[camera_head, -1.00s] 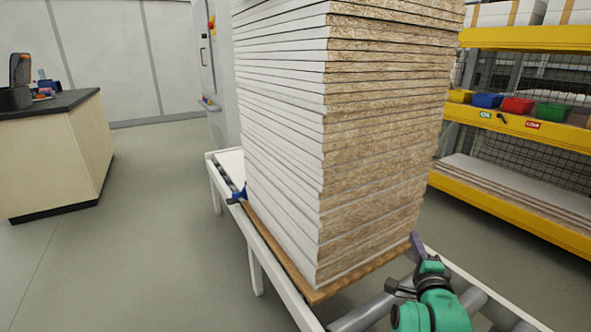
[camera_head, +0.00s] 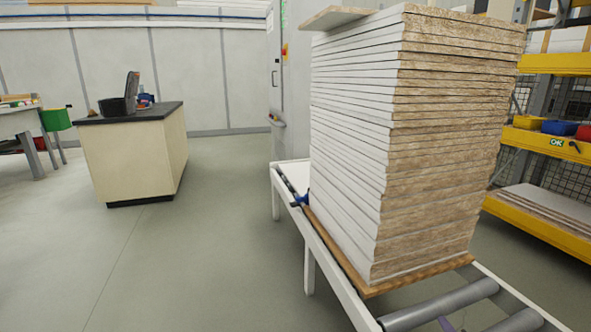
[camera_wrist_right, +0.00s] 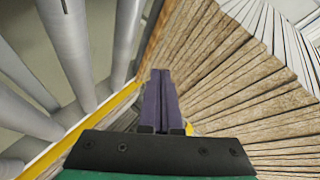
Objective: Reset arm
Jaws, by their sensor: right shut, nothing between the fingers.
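My right gripper (camera_wrist_right: 161,98) shows in the right wrist view with its two purple fingers together and nothing between them. The stack of white-faced boards (camera_wrist_right: 235,85) with rough brown edges stands close beside the fingers there. In the head view only a purple bit of the right gripper (camera_head: 446,325) shows at the bottom edge, low by the rollers and in front of the stack (camera_head: 440,150). The rest of the right arm is out of that view. My left gripper is not in view.
The stack rests on a brown base board (camera_head: 420,278) on a white-framed roller conveyor (camera_head: 345,285). A blue part (camera_head: 301,198) sits at the conveyor's left side. A yellow shelf rack (camera_head: 540,225) stands right, a dark-topped cabinet (camera_head: 135,160) left. The floor between is clear.

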